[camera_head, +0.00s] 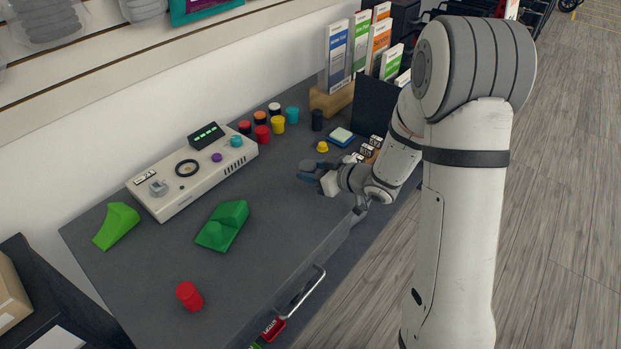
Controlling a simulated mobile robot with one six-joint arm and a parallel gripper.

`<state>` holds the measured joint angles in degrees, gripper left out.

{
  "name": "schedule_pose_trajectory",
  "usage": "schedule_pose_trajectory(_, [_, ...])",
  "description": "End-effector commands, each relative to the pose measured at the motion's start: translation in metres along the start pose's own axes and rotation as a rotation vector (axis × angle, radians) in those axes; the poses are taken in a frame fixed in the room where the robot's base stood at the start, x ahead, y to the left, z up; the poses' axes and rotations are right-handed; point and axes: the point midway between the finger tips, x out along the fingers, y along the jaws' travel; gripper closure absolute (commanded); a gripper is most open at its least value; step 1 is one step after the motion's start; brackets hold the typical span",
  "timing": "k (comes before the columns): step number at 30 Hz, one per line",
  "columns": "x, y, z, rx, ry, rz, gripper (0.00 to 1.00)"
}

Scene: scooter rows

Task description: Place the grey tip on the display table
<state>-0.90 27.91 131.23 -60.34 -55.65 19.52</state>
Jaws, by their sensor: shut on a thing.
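My gripper (309,174) is over the right part of the dark grey display table (285,235), near its right edge. It is shut on a small rounded grey thing, the grey tip (307,165), which shows at the fingers. The dark fingers hide part of the tip. I cannot tell how far the tip is above the table top.
A control box (190,175) stands along the wall. A small yellow piece (322,147) is near my gripper. The table's middle is clear.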

Motion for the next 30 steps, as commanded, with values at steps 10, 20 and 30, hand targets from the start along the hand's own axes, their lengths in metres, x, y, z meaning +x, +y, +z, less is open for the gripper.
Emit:
schedule_pose_trajectory(10, [0.011,0.000,0.026,0.000,0.000,0.000,0.81])
schedule_pose_trajectory(20, [0.013,-0.001,0.030,0.000,-0.001,-0.001,0.51])
schedule_pose_trajectory(30, [0.013,-0.001,0.030,0.000,-0.001,-0.002,0.37])
